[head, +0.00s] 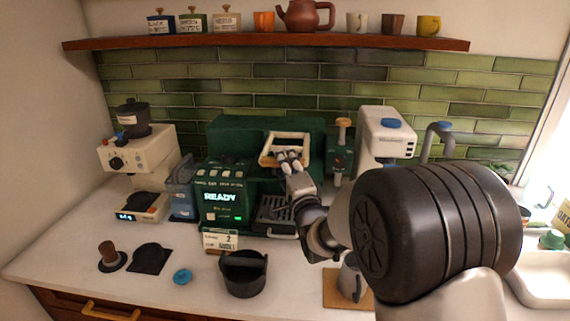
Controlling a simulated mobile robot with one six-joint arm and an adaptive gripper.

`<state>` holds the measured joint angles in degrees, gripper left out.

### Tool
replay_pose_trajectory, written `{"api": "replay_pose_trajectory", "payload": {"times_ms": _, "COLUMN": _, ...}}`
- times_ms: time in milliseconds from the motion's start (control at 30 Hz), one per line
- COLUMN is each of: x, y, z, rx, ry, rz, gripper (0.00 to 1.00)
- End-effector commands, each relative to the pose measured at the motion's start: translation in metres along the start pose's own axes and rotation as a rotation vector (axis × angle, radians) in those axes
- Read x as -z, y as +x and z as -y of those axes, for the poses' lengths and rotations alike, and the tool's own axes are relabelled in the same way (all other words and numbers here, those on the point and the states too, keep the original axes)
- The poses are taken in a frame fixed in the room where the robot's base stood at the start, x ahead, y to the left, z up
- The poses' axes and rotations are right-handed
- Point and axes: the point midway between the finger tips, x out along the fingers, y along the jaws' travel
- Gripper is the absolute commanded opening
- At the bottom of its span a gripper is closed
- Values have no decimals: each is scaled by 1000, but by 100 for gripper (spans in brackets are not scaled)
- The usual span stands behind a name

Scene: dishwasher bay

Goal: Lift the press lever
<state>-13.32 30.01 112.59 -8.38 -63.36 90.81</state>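The green machine (225,165) stands against the tiled wall, with a lit panel reading READY. A cream, loop-shaped lever handle (285,135), which looks like the press lever, is raised on its front right. My gripper (290,161) is right at the lower part of this loop, with its fingertips overlapping it in the picture. I cannot tell whether the fingers touch or hold the loop, or how far apart they are. My arm comes in from the right and covers part of the machine's right front. A drip tray (272,212) shows below the gripper.
A grinder (155,150) stands left and a white machine (385,145) right. A dark knock bin (243,275), a blue ring (182,276) and a tamper (108,255) lie in front. A shelf (270,42) with cups runs above.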

Motion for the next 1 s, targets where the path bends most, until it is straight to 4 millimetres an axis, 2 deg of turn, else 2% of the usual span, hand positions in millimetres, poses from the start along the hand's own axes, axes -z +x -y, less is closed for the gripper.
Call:
{"api": "replay_pose_trajectory", "payload": {"times_ms": 267, "x": 0, "y": 2, "z": 0, "rx": 0, "ry": 0, "rz": 0, "gripper": 31}}
{"api": "replay_pose_trajectory", "payload": {"times_ms": 733, "x": 0, "y": 2, "z": 0, "rx": 0, "ry": 0, "rz": 0, "gripper": 0}}
{"api": "replay_pose_trajectory", "payload": {"times_ms": 1000, "x": 0, "y": 2, "z": 0, "rx": 0, "ry": 0, "rz": 0, "gripper": 0}}
